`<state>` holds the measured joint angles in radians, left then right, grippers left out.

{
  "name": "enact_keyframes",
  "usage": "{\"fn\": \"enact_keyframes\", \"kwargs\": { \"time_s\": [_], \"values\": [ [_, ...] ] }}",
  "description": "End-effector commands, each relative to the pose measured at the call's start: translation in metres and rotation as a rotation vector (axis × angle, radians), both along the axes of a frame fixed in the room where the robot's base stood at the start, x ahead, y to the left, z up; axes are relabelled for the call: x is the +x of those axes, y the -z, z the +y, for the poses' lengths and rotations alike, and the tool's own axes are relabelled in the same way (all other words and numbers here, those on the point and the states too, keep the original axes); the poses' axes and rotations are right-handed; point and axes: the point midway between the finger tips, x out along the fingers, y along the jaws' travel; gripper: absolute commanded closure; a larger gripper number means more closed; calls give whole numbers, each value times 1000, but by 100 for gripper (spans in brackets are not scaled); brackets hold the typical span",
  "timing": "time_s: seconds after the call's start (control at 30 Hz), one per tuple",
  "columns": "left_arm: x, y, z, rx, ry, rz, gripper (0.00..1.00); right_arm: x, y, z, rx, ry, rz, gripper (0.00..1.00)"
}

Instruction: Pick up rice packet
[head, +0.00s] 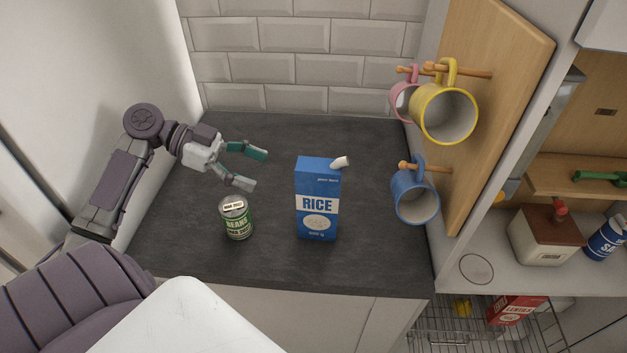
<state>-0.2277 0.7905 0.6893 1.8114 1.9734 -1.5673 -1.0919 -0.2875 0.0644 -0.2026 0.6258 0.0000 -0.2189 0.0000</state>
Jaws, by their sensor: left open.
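The rice packet (317,200) is a blue carton with a white band reading RICE and a white spout on top. It stands upright on the slate worktop (370,260), near its middle. My left gripper (261,170) is open and empty, with teal fingertips. It is to the left of the packet, apart from it, with its fingers pointing toward it. My right gripper is not in the head view.
Blue (415,198), yellow (446,112) and pink (403,101) mugs hang from wooden pegs at the right. A tiled wall (300,60) closes the back. The worktop behind the packet is clear.

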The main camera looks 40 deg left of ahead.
Motion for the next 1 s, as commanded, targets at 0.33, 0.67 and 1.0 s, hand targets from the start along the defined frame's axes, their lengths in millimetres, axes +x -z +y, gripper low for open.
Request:
{"fn": "enact_keyframes", "kwargs": {
  "time_s": [0.33,0.67,1.0],
  "values": [
    [24,15,-45,-5,4,-5,25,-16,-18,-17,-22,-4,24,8],
    [39,29,-72,-4,2,-4,25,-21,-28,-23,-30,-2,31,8],
    [61,41,-110,-4,1,-3,25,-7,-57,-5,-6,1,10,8]
  ]
}}
